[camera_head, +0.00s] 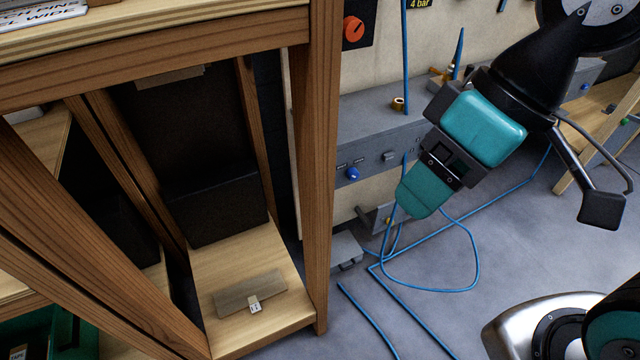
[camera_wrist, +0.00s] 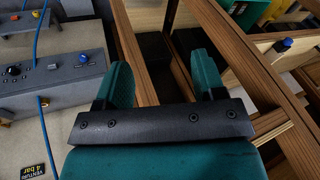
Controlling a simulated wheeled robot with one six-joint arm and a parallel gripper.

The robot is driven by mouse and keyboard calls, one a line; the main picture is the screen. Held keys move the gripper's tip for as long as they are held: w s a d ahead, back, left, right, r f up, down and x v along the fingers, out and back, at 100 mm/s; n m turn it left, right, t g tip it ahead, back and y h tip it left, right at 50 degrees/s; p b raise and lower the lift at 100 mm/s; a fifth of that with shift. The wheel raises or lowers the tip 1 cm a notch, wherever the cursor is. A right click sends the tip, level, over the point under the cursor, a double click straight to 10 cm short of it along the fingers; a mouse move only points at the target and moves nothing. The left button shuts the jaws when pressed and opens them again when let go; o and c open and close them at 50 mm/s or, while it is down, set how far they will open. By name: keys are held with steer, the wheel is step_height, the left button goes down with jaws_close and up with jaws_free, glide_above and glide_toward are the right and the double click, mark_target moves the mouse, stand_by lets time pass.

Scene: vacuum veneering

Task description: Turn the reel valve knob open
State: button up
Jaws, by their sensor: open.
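My gripper (camera_head: 424,192) has teal fingers and hangs in front of the grey control box on the wall at right of centre. In the wrist view my gripper (camera_wrist: 163,78) shows its two fingers well apart with nothing between them. A blue knob (camera_head: 352,173) sits on the box front, left of my gripper and apart from it. An orange-red knob (camera_head: 353,29) sits on a black plate higher up. Neither knob carries a readable reel label, so I cannot tell which is the reel valve. The wrist view shows a blue knob (camera_wrist: 83,57) and a black knob (camera_wrist: 13,70).
A wooden rack (camera_head: 318,170) with a thick post stands left of the wall panel. A blue hose (camera_head: 476,262) loops over the grey floor below my gripper. A brass fitting (camera_head: 398,104) stands on top of the grey box (camera_head: 375,120).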

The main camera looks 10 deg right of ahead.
steer(key=w+a+f+n+t+y+b, duration=0.1)
steer(key=w+f+t+b, duration=0.15)
steer(key=f+b, duration=0.45)
steer(key=w+a+f+n+t+y+b, duration=0.1)
steer(key=w+f+b, duration=0.3)
steer(key=f+b, duration=0.3)
steer(key=n+t+b, duration=0.1)
steer(key=t+b, duration=1.2)
steer(key=b, duration=2.4)
glide_toward(355, 177)
steer(key=shift+h, duration=0.4)
steer(key=x, duration=1)
steer(key=shift+a+r+b, duration=0.1)
steer(key=shift+a+b, duration=0.1)
steer(key=shift+b, duration=0.1)
steer(key=shift+c, duration=0.2)
steer(key=c, duration=0.9)
